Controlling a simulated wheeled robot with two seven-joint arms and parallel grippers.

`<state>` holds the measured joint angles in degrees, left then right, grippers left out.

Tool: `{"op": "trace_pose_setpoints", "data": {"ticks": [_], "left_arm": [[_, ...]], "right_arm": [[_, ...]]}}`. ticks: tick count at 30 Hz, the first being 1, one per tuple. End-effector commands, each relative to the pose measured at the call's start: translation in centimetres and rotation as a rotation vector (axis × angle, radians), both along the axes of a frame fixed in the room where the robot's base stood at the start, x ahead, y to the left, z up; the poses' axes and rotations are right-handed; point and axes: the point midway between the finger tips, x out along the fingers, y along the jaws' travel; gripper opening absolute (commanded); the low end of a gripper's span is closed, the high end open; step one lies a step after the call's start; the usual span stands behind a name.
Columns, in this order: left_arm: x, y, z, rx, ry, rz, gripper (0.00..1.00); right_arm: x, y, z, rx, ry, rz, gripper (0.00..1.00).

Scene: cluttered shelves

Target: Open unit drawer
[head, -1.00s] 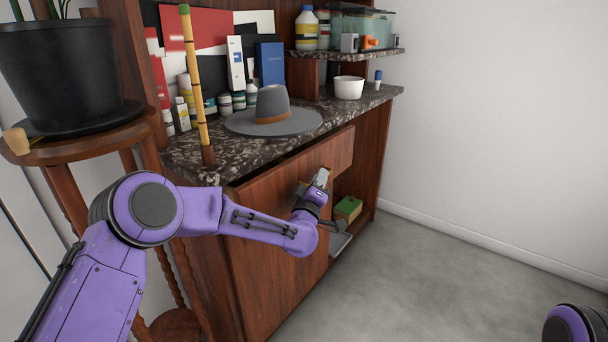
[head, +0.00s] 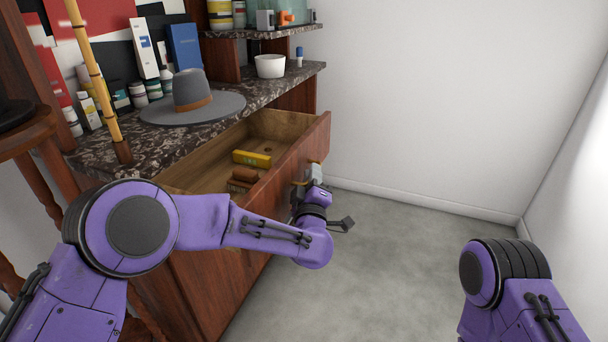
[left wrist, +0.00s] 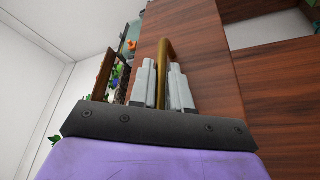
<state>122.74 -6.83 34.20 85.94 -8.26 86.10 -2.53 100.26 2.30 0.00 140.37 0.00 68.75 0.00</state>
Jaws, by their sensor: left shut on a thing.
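The unit drawer (head: 316,138) is pulled well out from under the dark stone top in the head view. Inside it lie a yellow box (head: 252,158) and brown items (head: 243,176). My left gripper (head: 312,176) is at the drawer's front face. In the left wrist view its two pale fingers (left wrist: 163,88) are shut on the brass handle (left wrist: 165,52). The handle is mostly hidden by the gripper in the head view. My right arm shows at the lower right of the head view; its gripper is out of frame.
A grey hat (head: 193,98), a white bowl (head: 270,66) and a bamboo pole (head: 95,75) stand on the stone counter (head: 165,140). Books and jars are behind the hat. Grey floor (head: 385,240) in front and to the right is clear up to the white wall.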

Motion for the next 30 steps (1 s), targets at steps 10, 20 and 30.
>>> {"op": "trace_pose_setpoints", "data": {"ticks": [10, 20, 30], "left_arm": [[-0.1, -0.1, -0.1, 0.0, 0.002, 0.0, 0.0], [-0.2, -0.1, -0.1, 0.0, 0.001, -0.001, 0.23], [-6.8, -0.1, -1.5, 0.004, 0.002, -0.004, 0.23]], "right_arm": [[0.0, 0.0, 0.0, 0.0, 0.0, 0.0, 0.43], [0.0, 0.0, 0.0, 0.0, 0.0, 0.0, 0.43], [0.0, 0.0, 0.5, 0.0, 0.0, 0.0, 0.43]]}}
